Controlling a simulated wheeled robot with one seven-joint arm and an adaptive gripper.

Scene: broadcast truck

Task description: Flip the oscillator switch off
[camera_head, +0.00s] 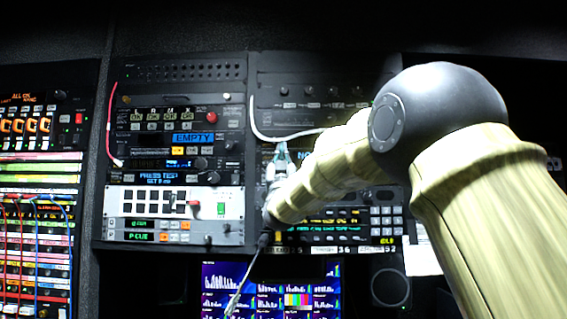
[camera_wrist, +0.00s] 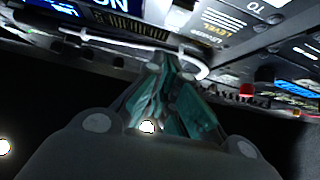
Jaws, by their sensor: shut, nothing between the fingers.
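My gripper (camera_head: 281,158) is in front of the middle equipment rack, at the upper part of a dark panel. Its teal fingers are shut and hold nothing. In the wrist view the closed fingertips (camera_wrist: 170,62) point at the panel face, close to a white cable (camera_wrist: 200,68). Whether they touch the panel cannot be told. No label reading oscillator is legible, and I cannot pick out the switch; the gripper and arm cover part of this panel. A panel with a row of knobs (camera_head: 308,91) sits just above.
The white cable (camera_head: 256,128) loops beside my gripper. A left rack module carries a red button (camera_head: 211,117) and a blue EMPTY display (camera_head: 194,138). A red cable (camera_head: 108,125) hangs left of it. Lit monitors (camera_head: 270,290) stand below. My arm blocks the right side.

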